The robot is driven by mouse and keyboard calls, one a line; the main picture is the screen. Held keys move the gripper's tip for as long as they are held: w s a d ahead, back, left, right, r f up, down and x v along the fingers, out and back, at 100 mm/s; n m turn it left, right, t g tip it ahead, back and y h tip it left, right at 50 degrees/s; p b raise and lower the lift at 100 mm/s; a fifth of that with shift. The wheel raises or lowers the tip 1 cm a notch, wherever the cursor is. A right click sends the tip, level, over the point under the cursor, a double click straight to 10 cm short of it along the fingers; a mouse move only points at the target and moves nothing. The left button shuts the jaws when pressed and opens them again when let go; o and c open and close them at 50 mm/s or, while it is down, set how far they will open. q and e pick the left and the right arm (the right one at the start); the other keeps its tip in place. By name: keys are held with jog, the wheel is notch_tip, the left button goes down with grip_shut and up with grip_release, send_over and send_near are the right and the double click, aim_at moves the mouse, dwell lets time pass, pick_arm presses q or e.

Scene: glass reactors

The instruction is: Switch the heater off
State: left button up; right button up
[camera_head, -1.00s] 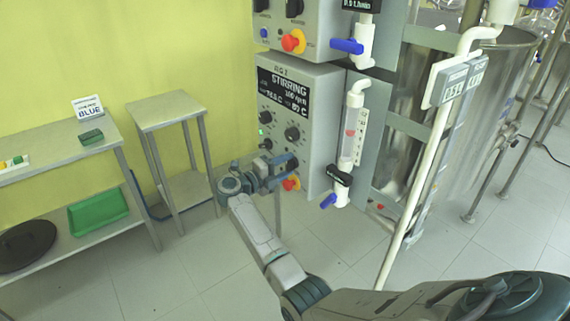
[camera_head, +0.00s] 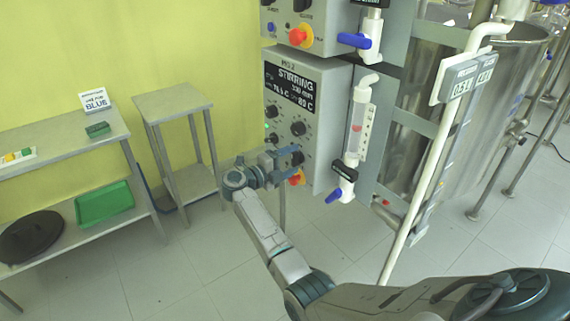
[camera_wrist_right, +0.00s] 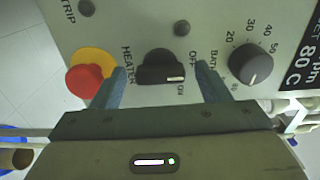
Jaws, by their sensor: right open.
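The control panel (camera_head: 305,85) labelled STIRRING is a grey box with a dark display. The black heater knob (camera_wrist_right: 160,64) is on its lower part, with the HEATER label on its left in the right wrist view. The knob's white mark lies close to the ON label; OFF is printed above that. My right gripper (camera_wrist_right: 160,80) is open, one finger on each side of the knob, with visible gaps. In the head view my right gripper (camera_head: 288,160) is at the panel's lower front and hides the knob. My left gripper is not in view.
A red emergency button (camera_wrist_right: 85,80) on a yellow base is just left of the left finger. The bath dial (camera_wrist_right: 250,64) is to the right. A blue-handled valve (camera_head: 342,190) hangs beside the panel. A side table (camera_head: 172,102) and shelf stand left.

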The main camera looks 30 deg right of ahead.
jog(key=shift+a+f, duration=0.1)
jog(key=shift+a, duration=0.35)
pick_arm(q)
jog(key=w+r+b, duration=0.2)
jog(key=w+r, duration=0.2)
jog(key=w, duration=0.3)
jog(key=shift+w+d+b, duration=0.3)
jog(key=shift+b, duration=0.05)
pick_arm(e)
jog(key=a, duration=1)
jog(key=shift+s, duration=0.4)
jog(key=shift+d, duration=0.1)
